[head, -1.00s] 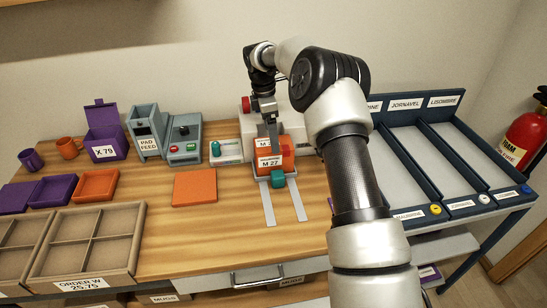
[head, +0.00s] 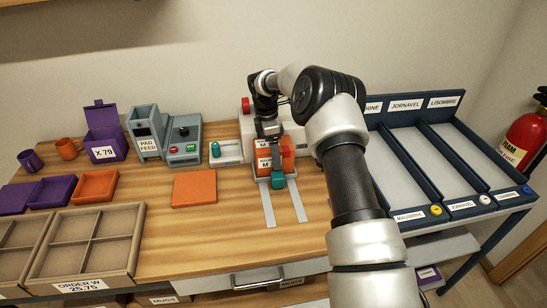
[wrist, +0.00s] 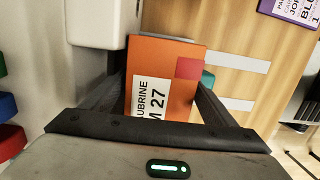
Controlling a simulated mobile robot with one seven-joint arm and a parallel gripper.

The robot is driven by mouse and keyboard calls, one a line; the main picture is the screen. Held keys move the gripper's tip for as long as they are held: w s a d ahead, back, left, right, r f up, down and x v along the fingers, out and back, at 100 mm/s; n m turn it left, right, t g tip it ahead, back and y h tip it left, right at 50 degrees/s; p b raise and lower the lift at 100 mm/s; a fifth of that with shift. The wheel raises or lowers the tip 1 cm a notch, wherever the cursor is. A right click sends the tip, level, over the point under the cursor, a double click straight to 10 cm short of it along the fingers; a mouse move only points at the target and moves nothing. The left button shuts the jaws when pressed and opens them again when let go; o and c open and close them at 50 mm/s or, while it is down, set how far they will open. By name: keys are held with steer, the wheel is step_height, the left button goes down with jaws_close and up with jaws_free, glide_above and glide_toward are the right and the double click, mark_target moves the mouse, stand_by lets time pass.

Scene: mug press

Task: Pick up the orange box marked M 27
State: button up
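The orange box marked M 27 (head: 262,171) sits at the back end of two pale rails in the head view, with white labels and a red patch. In the wrist view the box (wrist: 172,62) shows its label reading "M 27" and is between my gripper's two dark fingers. My gripper (head: 269,140) reaches down over the box from above and hides part of its label. The fingers in the wrist view (wrist: 165,85) are spread on either side of the box. Whether they touch it is hard to see.
A white machine body (wrist: 103,22) stands close to the left finger. An orange panel (head: 195,187) lies left of the rails (head: 268,207). Blue sloped lanes (head: 425,150) are at right. Wooden table shows between.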

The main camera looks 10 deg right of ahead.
steer(key=c, duration=1)
steer(key=shift+r, duration=0.2)
